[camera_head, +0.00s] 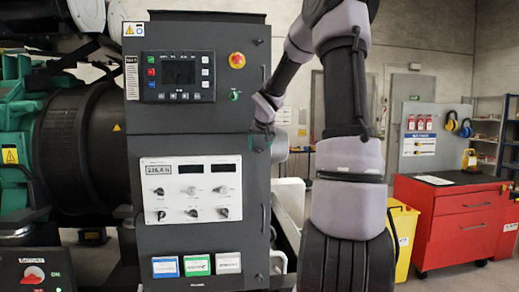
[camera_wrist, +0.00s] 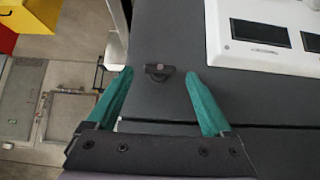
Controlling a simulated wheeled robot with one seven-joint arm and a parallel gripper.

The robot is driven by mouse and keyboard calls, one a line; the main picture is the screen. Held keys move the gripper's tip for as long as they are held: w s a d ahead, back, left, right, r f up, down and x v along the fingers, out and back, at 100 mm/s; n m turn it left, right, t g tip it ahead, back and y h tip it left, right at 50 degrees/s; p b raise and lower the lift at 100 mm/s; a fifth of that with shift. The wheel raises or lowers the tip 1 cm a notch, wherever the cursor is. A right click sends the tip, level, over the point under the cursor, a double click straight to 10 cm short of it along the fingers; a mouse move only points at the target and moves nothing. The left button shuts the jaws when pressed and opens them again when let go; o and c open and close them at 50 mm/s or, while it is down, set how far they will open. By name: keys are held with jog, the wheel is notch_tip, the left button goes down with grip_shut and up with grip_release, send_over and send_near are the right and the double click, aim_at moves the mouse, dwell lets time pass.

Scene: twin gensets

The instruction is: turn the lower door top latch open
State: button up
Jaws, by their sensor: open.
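The lower door (camera_head: 200,250) of the dark grey cabinet carries a white meter panel (camera_head: 190,188). In the wrist view, its top latch (camera_wrist: 160,70) is a small dark knob with a short bar lying roughly parallel to the door seam (camera_wrist: 165,127). My gripper (camera_wrist: 160,73) is open, and its two teal fingers lie on either side of the latch in the picture. I see no contact with the latch, and the depth gap is hard to judge. In the head view, my gripper (camera_head: 261,139) is at the cabinet's right edge near the seam, and it hides the latch.
The upper door (camera_head: 190,115) has a display (camera_head: 180,72) and a red emergency button (camera_head: 237,60). A vertical handle (camera_head: 263,218) is on the lower door's right edge. A yellow bin (camera_head: 403,240) and red tool cabinet (camera_head: 460,220) stand to the right.

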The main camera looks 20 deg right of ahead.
aim_at(260, 149)
jog(key=shift+x, duration=1.1)
grip_shut()
